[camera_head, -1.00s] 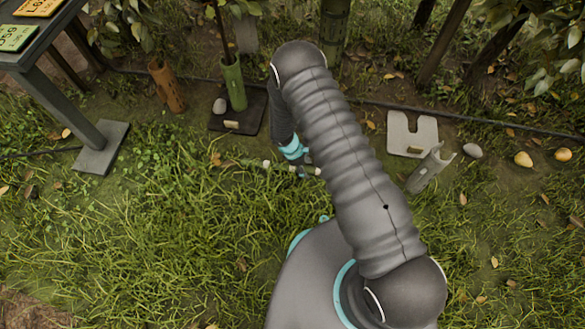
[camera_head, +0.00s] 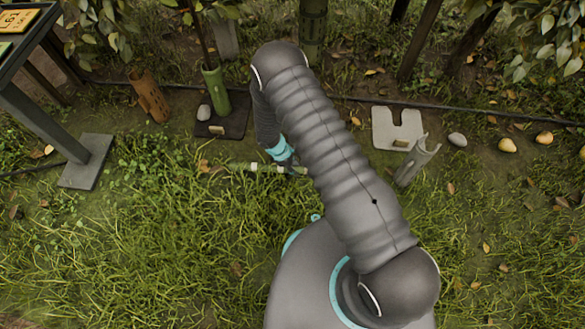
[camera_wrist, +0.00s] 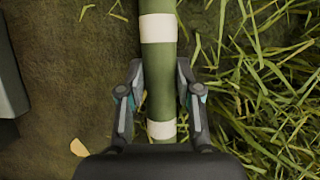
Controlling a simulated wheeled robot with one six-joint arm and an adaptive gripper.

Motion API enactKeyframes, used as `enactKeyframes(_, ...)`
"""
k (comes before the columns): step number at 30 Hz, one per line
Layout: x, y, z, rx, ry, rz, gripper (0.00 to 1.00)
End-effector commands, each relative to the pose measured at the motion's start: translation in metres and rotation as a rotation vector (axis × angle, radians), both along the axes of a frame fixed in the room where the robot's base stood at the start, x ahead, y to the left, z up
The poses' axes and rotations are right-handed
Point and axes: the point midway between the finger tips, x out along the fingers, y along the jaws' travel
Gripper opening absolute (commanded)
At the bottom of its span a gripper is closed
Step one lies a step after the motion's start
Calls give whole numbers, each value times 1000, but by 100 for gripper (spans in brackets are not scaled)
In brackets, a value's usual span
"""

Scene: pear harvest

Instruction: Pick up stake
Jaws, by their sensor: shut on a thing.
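The stake is a green rod with white bands. In the wrist view the stake (camera_wrist: 159,85) runs up the middle of the picture and passes between the fingers of my gripper (camera_wrist: 160,95), which is shut on it. In the head view the stake (camera_head: 254,167) shows as a short green and white length, lying roughly level just above the grass. My gripper (camera_head: 290,168) is at its right part there, and my arm hides the stake's right end.
A green tube (camera_head: 215,92) stands on a dark base plate at the back. A grey forked post (camera_head: 417,160) stands right of my arm, by a pale notched plate (camera_head: 397,128). A sign stand's foot (camera_head: 87,161) is at left. Open grass lies in front.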

Motion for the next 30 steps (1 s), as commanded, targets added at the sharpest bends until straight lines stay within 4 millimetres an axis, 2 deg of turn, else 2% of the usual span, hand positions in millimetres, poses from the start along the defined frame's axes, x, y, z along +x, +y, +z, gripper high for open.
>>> enactKeyframes(7,-1,-2,40,1,-1,-1,0)
enactKeyframes(16,-45,-53,75,0,1,0,0)
enactKeyframes(24,-69,-81,96,1,0,-1,0)
enactKeyframes(30,-75,-88,102,0,0,-1,0)
